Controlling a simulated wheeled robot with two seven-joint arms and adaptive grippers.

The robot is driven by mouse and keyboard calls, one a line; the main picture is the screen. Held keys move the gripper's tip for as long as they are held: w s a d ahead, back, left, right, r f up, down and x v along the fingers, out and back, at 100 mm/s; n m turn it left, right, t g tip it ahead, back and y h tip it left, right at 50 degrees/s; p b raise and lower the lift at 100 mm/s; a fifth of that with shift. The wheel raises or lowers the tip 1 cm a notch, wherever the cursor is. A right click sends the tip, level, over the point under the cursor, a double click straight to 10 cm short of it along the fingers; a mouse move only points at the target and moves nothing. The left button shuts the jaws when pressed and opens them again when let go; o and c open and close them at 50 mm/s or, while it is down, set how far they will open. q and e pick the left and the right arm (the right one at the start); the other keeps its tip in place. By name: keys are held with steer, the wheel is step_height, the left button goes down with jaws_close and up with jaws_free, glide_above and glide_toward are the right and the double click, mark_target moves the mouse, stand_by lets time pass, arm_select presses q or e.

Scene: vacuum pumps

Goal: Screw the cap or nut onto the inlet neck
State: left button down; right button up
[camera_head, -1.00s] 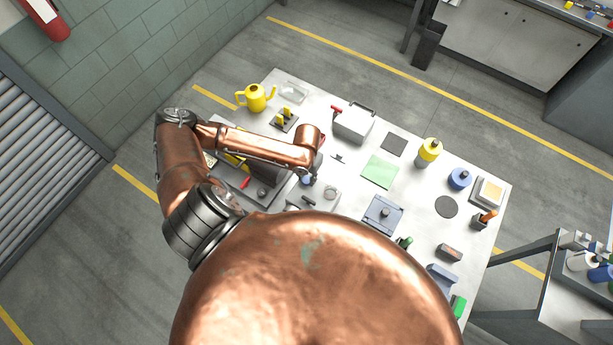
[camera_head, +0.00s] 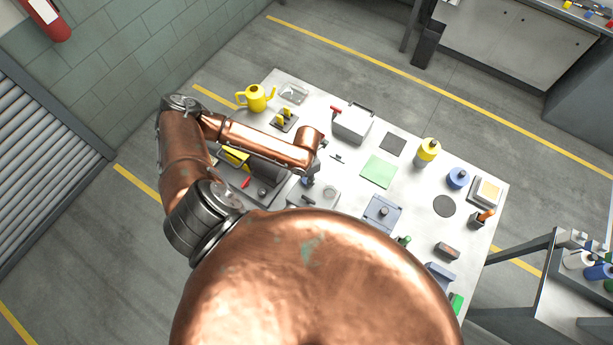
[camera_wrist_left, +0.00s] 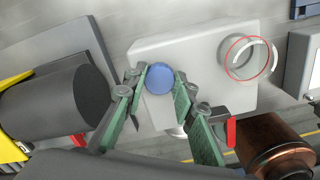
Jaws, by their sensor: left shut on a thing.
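My left gripper (camera_wrist_left: 161,80) has green-padded fingers and is shut on a round blue cap (camera_wrist_left: 160,78) in the left wrist view. The cap shows over the pale grey pump body (camera_wrist_left: 218,92); whether it touches the body is hard to tell. A round open neck with a thin red ring (camera_wrist_left: 240,58) stands on the body, right of the cap and apart from it. In the head view the blue cap (camera_head: 309,181) is a small spot below my left wrist, beside the pump body (camera_head: 326,193). The fingers are mostly hidden there. My right gripper is not in view.
A dark grey motor cylinder (camera_wrist_left: 55,100) lies left of the gripper. The table also bears a yellow can (camera_head: 256,98), a grey box with a red handle (camera_head: 352,124), a green mat (camera_head: 379,171) and a blue pot (camera_head: 457,177).

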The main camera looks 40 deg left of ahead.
arm_select(q)
steer(key=m, duration=0.6)
steer(key=shift+w+a+m, duration=0.1)
steer(key=shift+a+m, duration=0.05)
steer(key=shift+m, duration=0.15)
steer(key=shift+w+r+m, duration=0.1)
steer(key=shift+r+m, duration=0.05)
steer(key=shift+m, duration=1.75)
steer(key=shift+m, duration=1.8)
steer(key=c, duration=1.5)
jaws_free()
